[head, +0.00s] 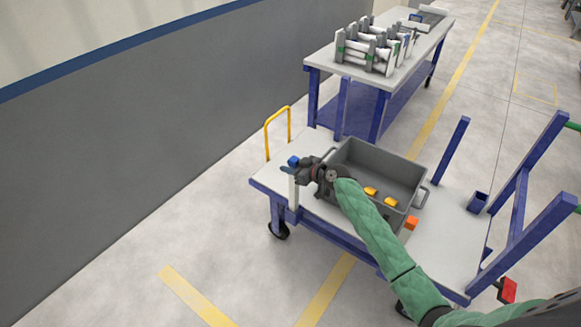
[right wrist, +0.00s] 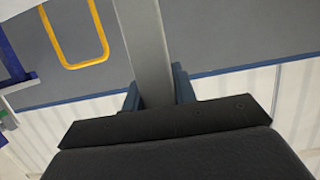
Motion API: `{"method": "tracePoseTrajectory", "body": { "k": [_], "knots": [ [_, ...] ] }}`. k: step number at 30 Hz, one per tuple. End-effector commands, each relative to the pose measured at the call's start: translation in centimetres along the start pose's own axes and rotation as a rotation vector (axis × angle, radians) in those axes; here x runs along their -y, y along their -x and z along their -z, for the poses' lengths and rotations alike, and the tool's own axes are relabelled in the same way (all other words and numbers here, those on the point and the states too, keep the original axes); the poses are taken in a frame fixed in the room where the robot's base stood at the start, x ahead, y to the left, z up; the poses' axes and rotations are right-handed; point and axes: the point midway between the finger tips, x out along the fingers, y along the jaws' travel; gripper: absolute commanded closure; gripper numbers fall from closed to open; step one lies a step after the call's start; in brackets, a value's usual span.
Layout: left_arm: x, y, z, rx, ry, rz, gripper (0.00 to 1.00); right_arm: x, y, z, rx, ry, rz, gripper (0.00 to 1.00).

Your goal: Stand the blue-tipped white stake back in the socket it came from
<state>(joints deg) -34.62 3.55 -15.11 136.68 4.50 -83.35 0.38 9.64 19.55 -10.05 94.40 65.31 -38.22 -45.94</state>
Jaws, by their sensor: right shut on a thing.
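The white stake (head: 292,190) with its blue tip (head: 293,161) is upright at the near left corner of the cart (head: 448,240). My right gripper (head: 291,171) is shut around it just below the blue tip. In the right wrist view the stake (right wrist: 146,45) runs as a pale post between the two fingers (right wrist: 157,88). The stake's lower end is by the cart's blue edge; I cannot tell whether it sits in a socket there. An empty blue socket (head: 477,202) shows on the right part of the cart top. My left gripper is not in view.
A grey bin (head: 345,185) with yellow pieces stands on the cart beside my right arm. An orange block (head: 412,223) lies near it. A yellow handle (head: 268,139) rises at the cart's far left. A table (head: 418,48) with racked white pipes (head: 365,52) stands behind.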

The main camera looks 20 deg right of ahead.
Motion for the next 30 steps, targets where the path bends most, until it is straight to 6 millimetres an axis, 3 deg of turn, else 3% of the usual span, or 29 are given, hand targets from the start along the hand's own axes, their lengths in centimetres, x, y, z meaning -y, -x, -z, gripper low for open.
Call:
{"method": "tracePoseTrajectory", "body": {
  "k": [8,9,12,23,30],
  "knots": [
    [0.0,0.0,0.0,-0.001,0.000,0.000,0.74,0.0,0.0,0.1,-0.001,0.000,0.000,1.00],
    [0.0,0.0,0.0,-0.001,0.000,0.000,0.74,0.0,0.0,0.1,-0.001,0.000,0.000,0.67],
    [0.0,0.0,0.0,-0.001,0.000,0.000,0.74,0.0,0.0,0.1,-0.001,0.000,0.000,0.47],
    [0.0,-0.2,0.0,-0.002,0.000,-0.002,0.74,0.0,0.3,-0.1,0.000,0.001,0.000,0.47],
    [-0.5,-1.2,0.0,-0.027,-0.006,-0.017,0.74,-0.1,3.5,-0.2,0.001,0.002,-0.001,0.47]
  ]
}}
